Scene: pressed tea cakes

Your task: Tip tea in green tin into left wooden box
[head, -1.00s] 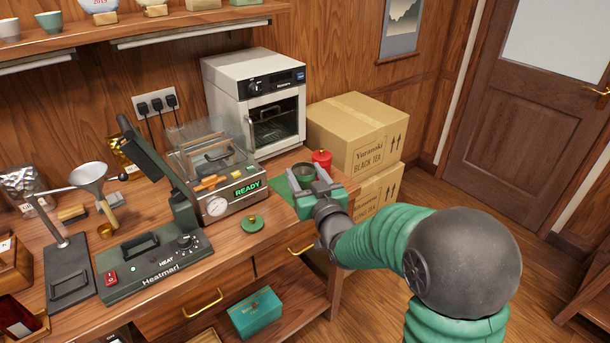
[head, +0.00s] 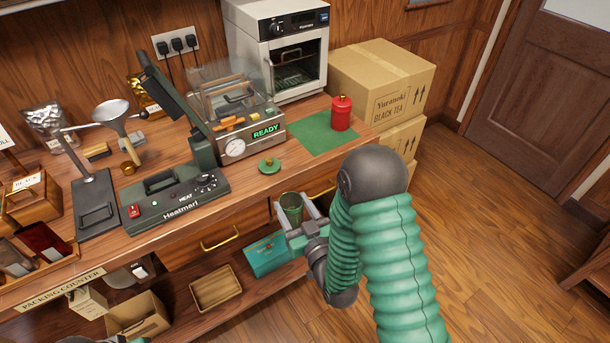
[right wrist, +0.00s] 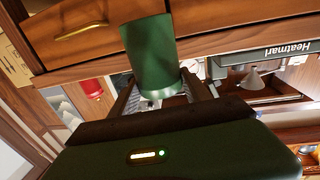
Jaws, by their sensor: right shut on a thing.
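My right gripper (head: 297,214) is shut on the green tin (head: 291,207) and holds it in front of the counter's front edge. The tin looks open and roughly upright in the head view; its contents cannot be made out. In the right wrist view the tin (right wrist: 150,55) sits between the fingers. A green lid (head: 269,167) lies on the counter. A labelled wooden box (head: 36,207) stands at the far left, with a divided wooden tray (head: 62,262) in front of it. My left gripper's fingers do not show.
A red tin (head: 341,114) stands at the green mat's (head: 320,140) right side. The heat sealer (head: 172,203), a funnel stand (head: 97,200) and the press machine (head: 245,140) fill the counter between the right gripper and the wooden boxes. Cartons (head: 385,85) stand at right.

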